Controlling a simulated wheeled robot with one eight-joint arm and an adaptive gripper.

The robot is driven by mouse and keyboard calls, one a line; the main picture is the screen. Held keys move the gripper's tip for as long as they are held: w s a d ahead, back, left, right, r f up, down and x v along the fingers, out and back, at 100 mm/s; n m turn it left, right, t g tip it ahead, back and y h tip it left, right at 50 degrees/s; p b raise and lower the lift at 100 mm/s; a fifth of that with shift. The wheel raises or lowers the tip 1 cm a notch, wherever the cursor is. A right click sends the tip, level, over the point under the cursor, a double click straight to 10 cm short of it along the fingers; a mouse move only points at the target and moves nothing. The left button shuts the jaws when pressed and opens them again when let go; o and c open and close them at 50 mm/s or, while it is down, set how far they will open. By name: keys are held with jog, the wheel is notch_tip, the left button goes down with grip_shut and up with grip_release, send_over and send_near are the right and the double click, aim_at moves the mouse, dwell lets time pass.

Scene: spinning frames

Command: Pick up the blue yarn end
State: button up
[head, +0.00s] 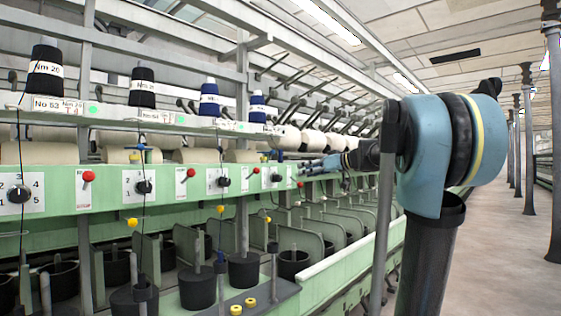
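Two blue yarn spools, one (209,101) left of the other (257,108), stand upright with white labels on the machine's upper rail. Thin dark strands run down the machine front below the spools. I cannot make out which of them, if any, is the loose blue yarn end. My arm reaches from the right towards the machine. Its far end, with my gripper (312,167), is small and dark against the green panel, right of the blue spools. The fingers are too small to tell open from shut, and I see nothing clearly held.
Two black spools (142,88) stand further left on the rail. The green panel (110,190) carries red knobs and black dials. Below are dark pots (243,270) and yellow caps (236,309). The aisle floor (500,250) at right is open, with columns (529,140) along it.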

jog(key=t+y, duration=0.1)
jog(key=t, duration=0.1)
send_near(280, 151)
jog(key=shift+n, duration=0.3)
jog(key=shift+w+d+x, duration=0.1)
jog(key=shift+w+x, duration=0.05)
jog(key=shift+x, duration=1.65)
jog(key=shift+w+d+x, duration=0.1)
jog(key=shift+x, duration=1.65)
jog(key=shift+w+d+x, duration=0.1)
jog(key=shift+w+x, duration=0.05)
jog(key=shift+x, duration=1.65)
jog(key=c, duration=0.8)
